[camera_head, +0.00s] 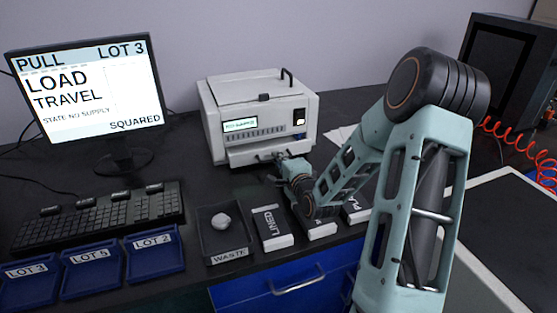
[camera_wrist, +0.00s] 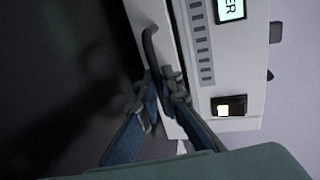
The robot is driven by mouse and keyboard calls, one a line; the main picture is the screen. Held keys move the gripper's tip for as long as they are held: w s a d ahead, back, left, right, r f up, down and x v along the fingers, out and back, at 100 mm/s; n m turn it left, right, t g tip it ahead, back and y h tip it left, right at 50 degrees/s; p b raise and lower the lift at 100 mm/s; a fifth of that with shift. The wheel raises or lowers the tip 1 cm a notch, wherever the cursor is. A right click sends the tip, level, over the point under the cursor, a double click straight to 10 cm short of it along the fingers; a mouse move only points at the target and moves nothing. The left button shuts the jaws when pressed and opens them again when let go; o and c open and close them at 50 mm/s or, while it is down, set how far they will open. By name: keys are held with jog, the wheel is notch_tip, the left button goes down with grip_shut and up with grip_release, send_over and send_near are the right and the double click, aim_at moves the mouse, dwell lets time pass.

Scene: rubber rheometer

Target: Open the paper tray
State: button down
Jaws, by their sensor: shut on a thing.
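The white printer (camera_head: 212,122) stands on the dark bench with a small lit screen and a row of buttons on its front. Its paper tray (camera_head: 240,155) is the low front part, and how far it stands out is hard to tell. In the wrist view a dark curved tray handle (camera_wrist: 149,50) runs between the fingers of my gripper (camera_wrist: 158,98), which are shut on it. In the head view my gripper (camera_head: 277,160) is at the printer's lower front, partly hidden by my wrist.
A monitor (camera_head: 85,85) and keyboard (camera_head: 100,215) are at the left. Blue lot trays (camera_head: 90,268), a waste tray (camera_head: 228,258) with a crumpled ball and labelled paper packs, one marked LINED (camera_head: 272,228), lie in front. Loose white sheets (camera_head: 340,136) lie right of the printer.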

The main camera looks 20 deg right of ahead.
jog(key=c, duration=2.1)
grip_release()
jog(key=shift+v, duration=3.7)
